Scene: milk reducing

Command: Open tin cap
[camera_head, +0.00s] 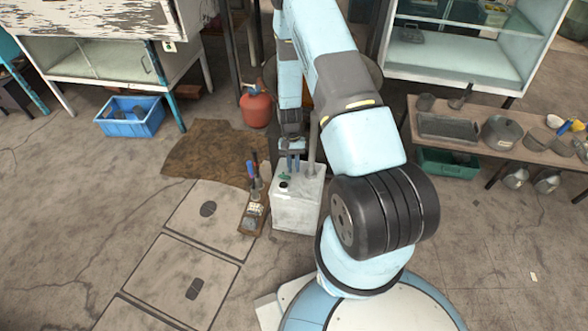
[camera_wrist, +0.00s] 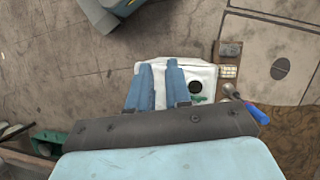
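The tin is a pale box-shaped can (camera_head: 297,210) standing upright on the floor. A dark round spot (camera_head: 283,184) shows on its top, with a small green piece (camera_head: 285,176) beside it. I cannot tell whether the dark spot is the cap or an open hole. In the wrist view the tin top (camera_wrist: 206,73) carries the same dark spot (camera_wrist: 195,87). My gripper (camera_head: 293,165) points down over the tin's top. In the wrist view its blue fingers (camera_wrist: 160,66) are parted by a narrow gap, empty, left of the dark spot. Contact with the tin is unclear.
A wooden tray (camera_head: 252,217) with tools stands close left of the tin. A red gas bottle (camera_head: 256,106) and blue crate (camera_head: 130,115) stand farther back. A bench with pots (camera_head: 501,132) is at right. The floor at left is mostly clear.

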